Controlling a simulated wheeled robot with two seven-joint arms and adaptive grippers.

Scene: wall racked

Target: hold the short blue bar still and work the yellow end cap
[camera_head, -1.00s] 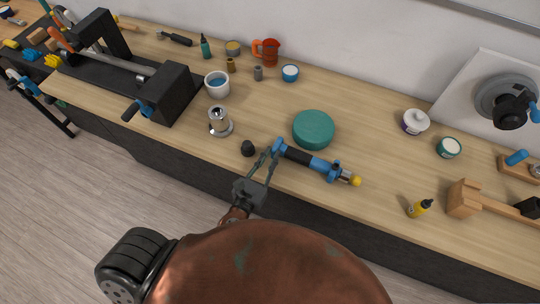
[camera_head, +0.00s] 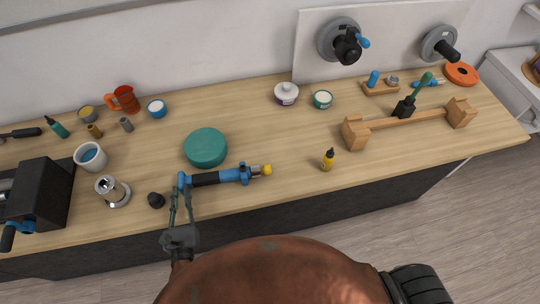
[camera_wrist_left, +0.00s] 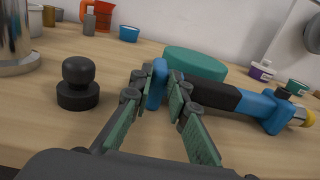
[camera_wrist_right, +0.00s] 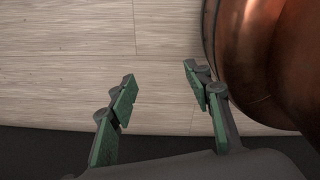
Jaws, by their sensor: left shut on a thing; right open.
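The short blue bar (camera_head: 232,175) lies along the front part of the bench, with a black sleeve (camera_head: 205,179) near its left end. The yellow end cap (camera_head: 267,170) sits at its right end, beyond a metal collar. In the left wrist view the yellow cap (camera_wrist_left: 308,119) shows at the right edge. My left gripper (camera_head: 182,188) is shut on the bar's blue left end; the left wrist view shows the fingers (camera_wrist_left: 160,88) on either side of it. My right gripper (camera_wrist_right: 160,85) is open and empty, above the wooden floor, and is not in the head view.
A teal round disc (camera_head: 206,147) lies just behind the bar. A black knob (camera_head: 156,200) and a metal pot (camera_head: 113,190) stand to its left. A yellow bottle (camera_head: 328,159) stands to the right of the cap, with clear bench between. A wooden stand (camera_head: 410,121) is farther right.

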